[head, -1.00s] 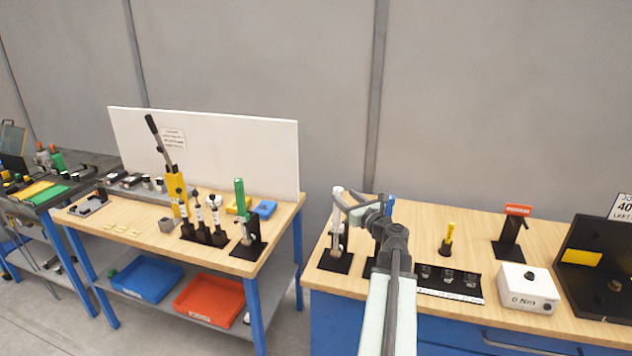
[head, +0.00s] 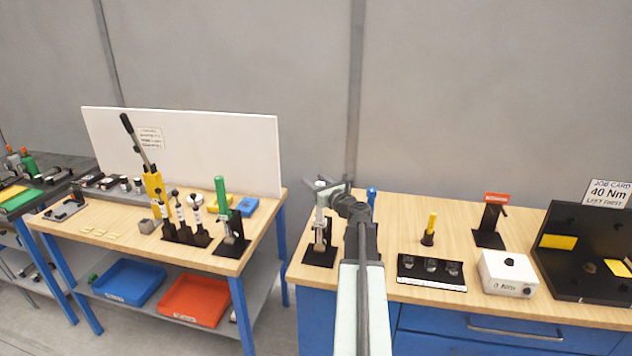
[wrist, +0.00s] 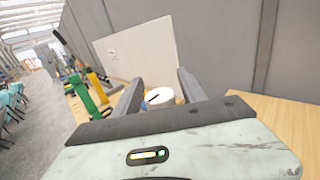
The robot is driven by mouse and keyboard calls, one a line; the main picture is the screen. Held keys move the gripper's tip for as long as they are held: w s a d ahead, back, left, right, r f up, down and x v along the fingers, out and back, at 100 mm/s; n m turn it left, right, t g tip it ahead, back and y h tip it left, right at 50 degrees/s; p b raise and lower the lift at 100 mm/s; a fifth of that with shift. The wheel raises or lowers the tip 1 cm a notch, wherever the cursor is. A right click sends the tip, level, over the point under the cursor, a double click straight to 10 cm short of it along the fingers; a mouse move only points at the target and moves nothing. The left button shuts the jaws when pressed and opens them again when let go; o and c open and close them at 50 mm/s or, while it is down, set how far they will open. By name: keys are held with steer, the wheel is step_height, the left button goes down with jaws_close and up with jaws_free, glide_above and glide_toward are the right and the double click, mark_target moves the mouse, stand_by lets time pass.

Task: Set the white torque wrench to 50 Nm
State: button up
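The white torque wrench (head: 320,213) stands upright in a black stand (head: 319,258) at the left end of the right bench. In the wrist view its round white top (wrist: 159,96) shows a dark pointer line; no scale number is readable. My gripper (head: 334,187) is at the height of the wrench's top. In the wrist view the fingers are apart, one on each side of the white top, with a small gap visible on both sides. Whether the fingers reach down around the top or stay just short of it, I cannot tell.
A blue-topped tool (head: 371,196) stands close behind my arm. A yellow-handled tool (head: 431,226), a black tray (head: 425,282), a white box with a readout (head: 508,275) and a "40 Nm" job card (head: 607,193) are to the right. A green-handled tool (head: 221,198) stands on the left bench.

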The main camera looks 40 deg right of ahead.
jaws_close()
steer(key=shift+w+d, duration=0.1)
steer(key=shift+d, duration=0.3)
steer(key=shift+a, duration=0.4)
steer(key=shift+s+d+m+g+h, duration=0.1)
steer(key=shift+d+m+g+h, duration=0.1)
steer(key=shift+m+g+h, duration=0.6)
steer(key=shift+s+d+m+g+h, duration=0.2)
steer(key=shift+m+h, duration=0.6)
steer(key=shift+h, duration=0.65)
steer(key=shift+s+d+m+g+h, duration=0.15)
steer(key=shift+m+g+h, duration=0.55)
steer(key=shift+h, duration=0.45)
steer(key=shift+w, duration=0.1)
steer(key=shift+o, duration=1.2)
jaws_free()
